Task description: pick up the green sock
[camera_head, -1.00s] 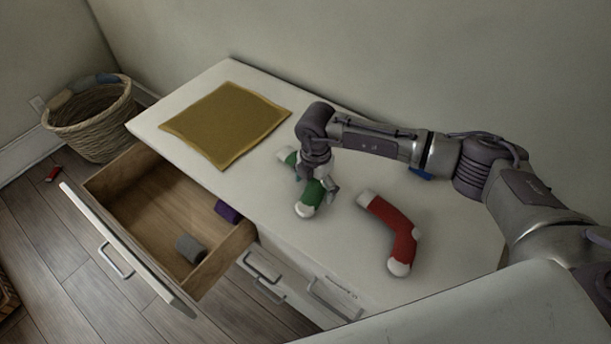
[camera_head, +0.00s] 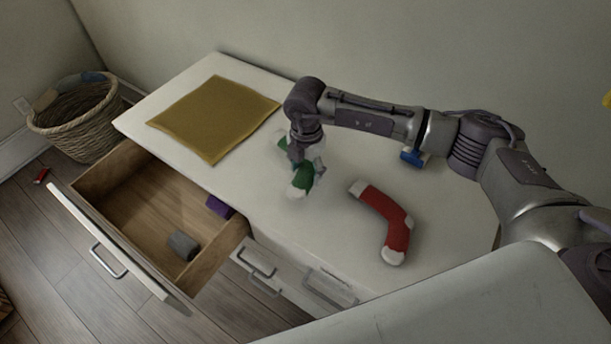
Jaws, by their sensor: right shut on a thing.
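The green sock (camera_head: 302,182) has white ends and is at the middle of the white dresser top (camera_head: 345,245). My right gripper (camera_head: 306,168) points down over it and is shut on its middle, covering part of it. I cannot tell whether the sock touches the dresser top or is slightly above it. My left gripper is not in view.
A red sock (camera_head: 385,220) with white ends lies right of the green one. A mustard cloth (camera_head: 213,118) lies at the back left. The open drawer (camera_head: 130,205) holds a grey roll (camera_head: 183,245) and a purple item (camera_head: 218,207). A blue item (camera_head: 412,158) sits behind my arm. A wicker basket (camera_head: 78,125) stands on the floor.

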